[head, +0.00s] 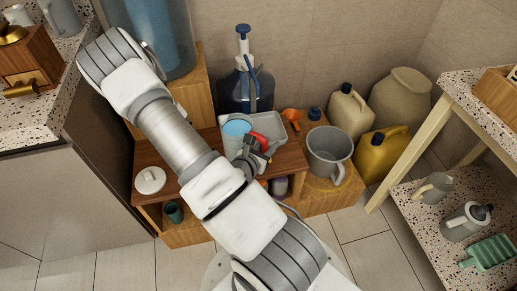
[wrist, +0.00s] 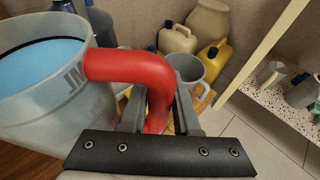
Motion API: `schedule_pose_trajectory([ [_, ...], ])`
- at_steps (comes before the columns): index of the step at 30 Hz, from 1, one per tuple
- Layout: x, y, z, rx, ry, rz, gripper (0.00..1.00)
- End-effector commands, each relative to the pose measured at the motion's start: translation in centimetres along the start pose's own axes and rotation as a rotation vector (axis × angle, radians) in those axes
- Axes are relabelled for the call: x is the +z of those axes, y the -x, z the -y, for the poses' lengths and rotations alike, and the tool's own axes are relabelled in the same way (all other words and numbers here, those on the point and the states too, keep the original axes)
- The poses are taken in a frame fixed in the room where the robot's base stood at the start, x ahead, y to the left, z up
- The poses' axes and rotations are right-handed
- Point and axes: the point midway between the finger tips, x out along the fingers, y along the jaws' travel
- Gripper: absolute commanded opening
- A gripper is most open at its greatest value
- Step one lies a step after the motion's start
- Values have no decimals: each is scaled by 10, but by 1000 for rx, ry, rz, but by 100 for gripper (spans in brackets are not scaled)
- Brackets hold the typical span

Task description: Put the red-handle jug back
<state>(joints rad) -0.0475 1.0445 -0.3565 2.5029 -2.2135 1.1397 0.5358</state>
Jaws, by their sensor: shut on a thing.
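The red-handle jug (head: 236,138) is a translucent, greyish jug with blue inside, over the wooden shelf in the head view. In the wrist view the jug (wrist: 40,95) fills the left side, with dark lettering on its wall. Its thick red handle (wrist: 135,66) curves down between the fingers of my gripper (wrist: 160,118). My gripper (head: 254,156) is shut on this handle, to the right of the jug's body. The jug looks close to upright. I cannot tell whether its base touches anything, since my arm and gripper hide part of it.
A grey tray (head: 269,124) is right behind the jug on the wooden shelf (head: 288,160). A grey mug-like pot (head: 328,150) stands to the right. A blue pump bottle (head: 243,85) stands behind. A white lidded item (head: 150,179) lies left. Yellow (head: 382,150) and beige canisters (head: 349,110) stand right.

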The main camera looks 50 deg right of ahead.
Motion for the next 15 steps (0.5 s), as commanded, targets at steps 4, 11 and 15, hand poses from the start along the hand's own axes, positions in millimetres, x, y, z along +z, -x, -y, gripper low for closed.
schedule_pose_trajectory([
  [4,-14,-9,-25,5,-6,4,0],
  [11,-36,-23,-64,3,-6,5,0],
  [15,-45,-29,-83,2,-7,5,0],
])
